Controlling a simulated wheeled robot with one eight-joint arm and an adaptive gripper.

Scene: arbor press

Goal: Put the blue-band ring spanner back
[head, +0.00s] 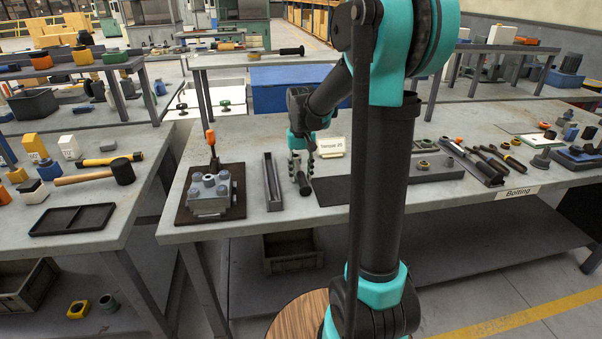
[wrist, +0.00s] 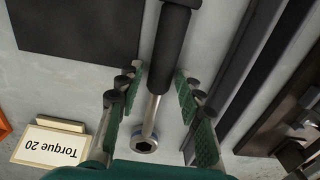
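The blue-band ring spanner (wrist: 150,115) has a black handle, a steel shank and a ring end with a blue band. It appears to lie on the grey bench, and its dark handle shows in the head view (head: 305,188) below my gripper. My gripper (head: 299,172) points down at the bench left of the sign. In the wrist view my gripper (wrist: 158,82) is open, with its green-padded fingers on either side of the spanner's shank and a gap on both sides. The ring end is near the palm.
A "Torque 20" sign (head: 331,147) stands close beside my gripper. A dark mat (head: 335,191) lies right of the spanner, a long narrow tray (head: 273,182) left of it. A bolted block (head: 210,195) stands further left. A tool rack (head: 470,163) with several tools is at right.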

